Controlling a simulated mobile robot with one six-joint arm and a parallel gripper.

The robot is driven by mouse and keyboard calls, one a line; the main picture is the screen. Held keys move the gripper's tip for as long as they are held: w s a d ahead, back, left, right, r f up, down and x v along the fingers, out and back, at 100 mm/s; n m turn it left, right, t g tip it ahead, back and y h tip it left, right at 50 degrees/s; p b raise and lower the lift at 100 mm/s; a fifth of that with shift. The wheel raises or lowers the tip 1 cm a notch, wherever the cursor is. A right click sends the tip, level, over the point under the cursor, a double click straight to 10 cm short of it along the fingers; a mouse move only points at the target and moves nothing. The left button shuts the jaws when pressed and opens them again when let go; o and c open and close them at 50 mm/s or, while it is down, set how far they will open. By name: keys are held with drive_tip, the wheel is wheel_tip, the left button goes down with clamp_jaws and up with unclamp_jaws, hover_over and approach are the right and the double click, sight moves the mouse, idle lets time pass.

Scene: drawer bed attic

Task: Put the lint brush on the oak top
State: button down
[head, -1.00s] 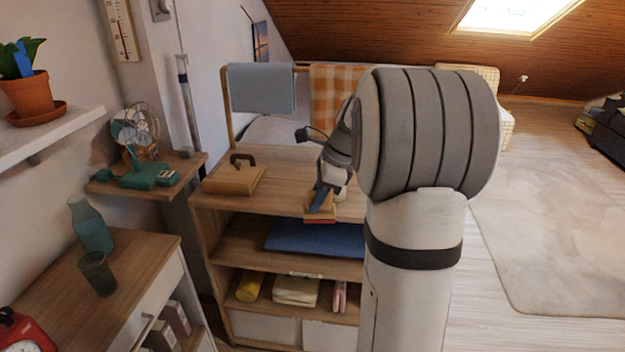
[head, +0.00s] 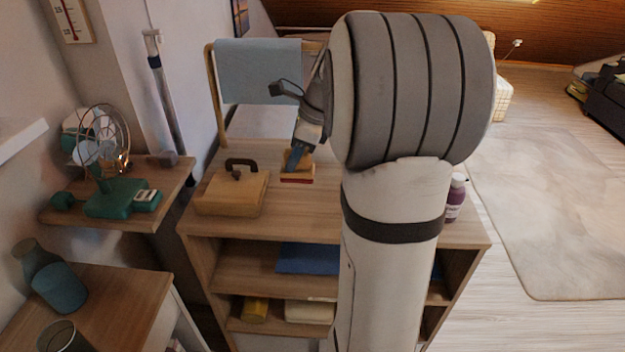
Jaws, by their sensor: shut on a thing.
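My gripper (head: 298,160) is shut on the lint brush (head: 299,175), a small wooden block with a red underside. It is in the head view, left of my arm. The brush appears over the oak top (head: 310,225) of the shelf unit, just right of a wooden box with a dark handle. I cannot tell whether its underside touches the top. My fingers hide part of the brush, and my arm hides the middle and right of the top.
The wooden box (head: 232,193) stands at the left of the top. A purple bottle (head: 455,200) stands near its right end. A teal fan (head: 115,190) is on a small shelf at left. A blue cloth (head: 258,70) hangs on the back rail. The top's front strip is clear.

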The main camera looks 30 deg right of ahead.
wheel_tip(320, 180, down, 8)
drive_tip(key=shift+f+b, duration=0.25)
drive_tip(key=shift+b, duration=0.45)
drive_tip(key=shift+s+r, duration=0.1)
drive_tip(key=c, duration=1.2)
unclamp_jaws()
drive_tip(key=shift+o, duration=0.2)
